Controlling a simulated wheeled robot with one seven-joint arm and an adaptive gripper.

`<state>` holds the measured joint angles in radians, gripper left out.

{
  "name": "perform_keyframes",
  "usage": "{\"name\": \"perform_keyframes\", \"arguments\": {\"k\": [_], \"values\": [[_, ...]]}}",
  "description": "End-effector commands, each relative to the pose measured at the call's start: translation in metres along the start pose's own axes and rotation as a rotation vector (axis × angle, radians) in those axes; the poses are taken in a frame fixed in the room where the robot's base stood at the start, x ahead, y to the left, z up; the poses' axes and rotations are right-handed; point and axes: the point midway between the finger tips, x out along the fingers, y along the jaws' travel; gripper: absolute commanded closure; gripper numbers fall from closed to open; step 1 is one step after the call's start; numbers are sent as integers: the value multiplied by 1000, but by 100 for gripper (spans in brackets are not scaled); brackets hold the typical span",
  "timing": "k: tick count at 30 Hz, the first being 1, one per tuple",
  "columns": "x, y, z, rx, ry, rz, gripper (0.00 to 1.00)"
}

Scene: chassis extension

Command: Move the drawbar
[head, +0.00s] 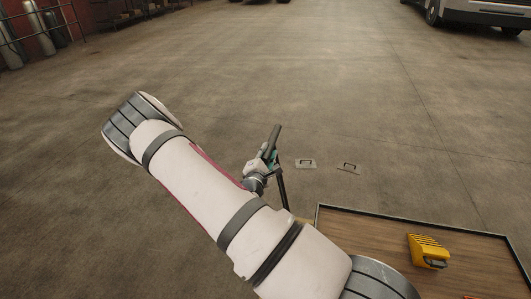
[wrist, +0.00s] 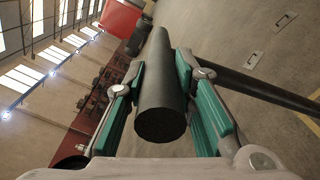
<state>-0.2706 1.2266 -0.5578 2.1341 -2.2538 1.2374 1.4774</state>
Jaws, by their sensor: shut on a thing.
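The drawbar is a dark bar; its round handle (head: 273,138) rises from my gripper (head: 263,166) in the head view. A thinner dark shaft (head: 283,190) runs from the gripper down toward the wooden bed. In the wrist view the handle (wrist: 160,95) lies between the green finger pads of my gripper (wrist: 160,76), its round end toward the camera. My gripper is shut on the drawbar handle. The shaft (wrist: 258,84) leads off to the right there. The shaft's lower end is hidden behind the bed edge or my arm.
A wooden bed with a dark rim (head: 420,212) is at lower right, with a yellow ribbed object (head: 428,251) on it. Two small plates with handles (head: 306,164) (head: 349,168) lie on the floor. Open concrete floor spreads ahead and left. A vehicle (head: 485,12) stands at far right.

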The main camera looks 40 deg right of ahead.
Motion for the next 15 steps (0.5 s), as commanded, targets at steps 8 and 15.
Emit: {"name": "perform_keyframes", "arguments": {"k": [8,15], "values": [[0,-2,0,-3,-1,-5,67],[0,-2,0,-2,0,-4,55]]}}
